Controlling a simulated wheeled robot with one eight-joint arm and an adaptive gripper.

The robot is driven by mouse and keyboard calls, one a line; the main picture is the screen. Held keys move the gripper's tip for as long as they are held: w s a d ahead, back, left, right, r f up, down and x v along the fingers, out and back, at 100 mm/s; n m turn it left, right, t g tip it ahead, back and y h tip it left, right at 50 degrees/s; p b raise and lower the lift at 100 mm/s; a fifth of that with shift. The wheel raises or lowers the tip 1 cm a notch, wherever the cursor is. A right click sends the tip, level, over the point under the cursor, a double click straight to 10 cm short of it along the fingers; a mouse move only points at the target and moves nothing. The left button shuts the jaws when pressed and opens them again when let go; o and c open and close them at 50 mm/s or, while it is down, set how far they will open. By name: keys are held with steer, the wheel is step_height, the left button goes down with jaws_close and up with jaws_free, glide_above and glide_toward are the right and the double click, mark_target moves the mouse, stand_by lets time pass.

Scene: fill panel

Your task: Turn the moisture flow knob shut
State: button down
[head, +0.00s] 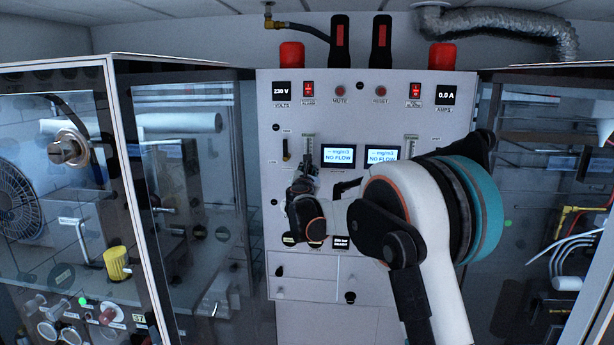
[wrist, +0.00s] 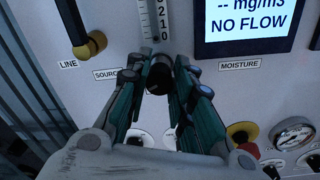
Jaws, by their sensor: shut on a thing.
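A dark, round knob (wrist: 159,76) sits on the white panel directly below a flow scale (wrist: 157,22). A MOISTURE label (wrist: 240,65) is to its right, under a screen reading NO FLOW (wrist: 247,18). My gripper (wrist: 161,84) has its teal fingers on either side of the knob and is shut on it. In the head view, my gripper (head: 303,186) is at the panel below the left flow tube (head: 308,143), and the knob is hidden behind it. The knob's turned position cannot be told.
A black-and-yellow LINE handle (wrist: 92,44) is left of the knob, near the SOURCE label (wrist: 107,75). A gauge (wrist: 292,134) and a yellow-and-red knob (wrist: 241,132) are lower right. Glass cabinets (head: 195,200) flank the panel. My arm covers the panel's lower right.

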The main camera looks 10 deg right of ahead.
steer(key=m+b, duration=0.3)
steer(key=m, duration=0.4)
steer(key=m+b, duration=0.3)
steer(key=m, duration=0.5)
steer(key=m+h+b, duration=0.1)
steer(key=m+b, duration=0.1)
steer(key=m, duration=0.6)
steer(key=shift+f+b, duration=0.4)
steer(key=shift+m, duration=0.5)
steer(key=c, duration=1.4)
jaws_free()
steer(key=shift+s, duration=0.15)
steer(key=v, duration=1.1)
steer(key=shift+s+a, duration=0.2)
steer(key=shift+s, duration=0.15)
